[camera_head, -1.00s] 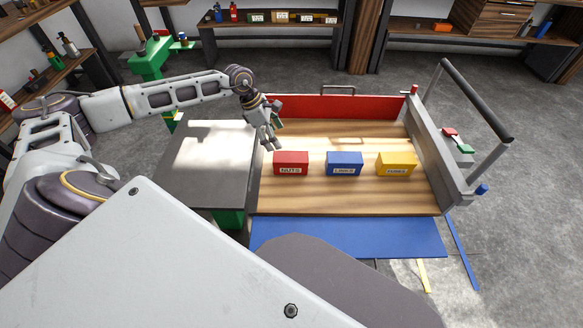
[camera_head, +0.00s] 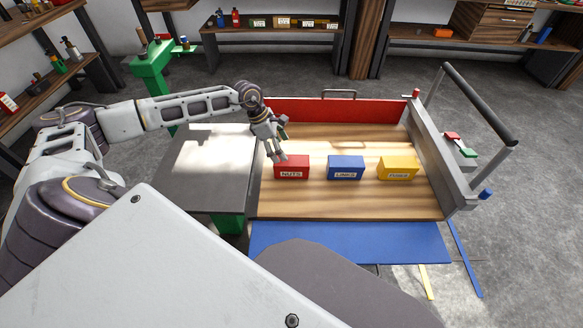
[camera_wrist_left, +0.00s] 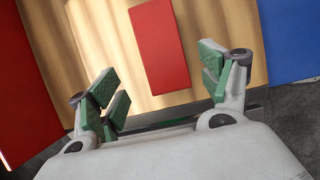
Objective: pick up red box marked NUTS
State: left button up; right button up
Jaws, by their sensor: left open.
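The red box marked NUTS (camera_head: 292,169) sits on the wooden deck (camera_head: 330,202) of the cart, at the left of a row of three boxes. My left gripper (camera_head: 277,157) is just above the box's far left edge in the head view. In the left wrist view the red box (camera_wrist_left: 160,45) lies ahead, between the lines of the green-padded fingers. My left gripper (camera_wrist_left: 163,95) is open and empty there, and the box looks clear of the pads. My right gripper is not in view.
A blue box (camera_head: 346,168) and a yellow box (camera_head: 398,168) stand to the right. A red panel (camera_head: 330,110) rises at the deck's back, a grey side with a handrail (camera_head: 480,102) at its right. A dark table (camera_head: 207,175) adjoins on the left. Deck in front is clear.

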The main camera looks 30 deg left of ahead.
aim_at(290, 163)
pick_arm(q)
jog(key=x, duration=0.3)
jog(key=shift+d+f, duration=0.1)
jog(key=shift+f, duration=0.15)
jog(key=shift+w+d+f, duration=0.15)
jog(key=shift+f, duration=0.55)
jog(key=shift+d, duration=0.1)
jog(key=shift+d+f+b, duration=0.2)
jog(key=shift+f+b, duration=0.1)
jog(key=shift+f, duration=0.1)
jog(key=shift+w+d+f, duration=0.1)
jog(key=shift+d+f, duration=0.05)
jog(key=shift+f, duration=0.2)
jog(key=shift+x, duration=1)
jog(key=shift+b+x, duration=0.35)
jog(key=shift+x, duration=0.4)
jog(key=shift+d, duration=0.1)
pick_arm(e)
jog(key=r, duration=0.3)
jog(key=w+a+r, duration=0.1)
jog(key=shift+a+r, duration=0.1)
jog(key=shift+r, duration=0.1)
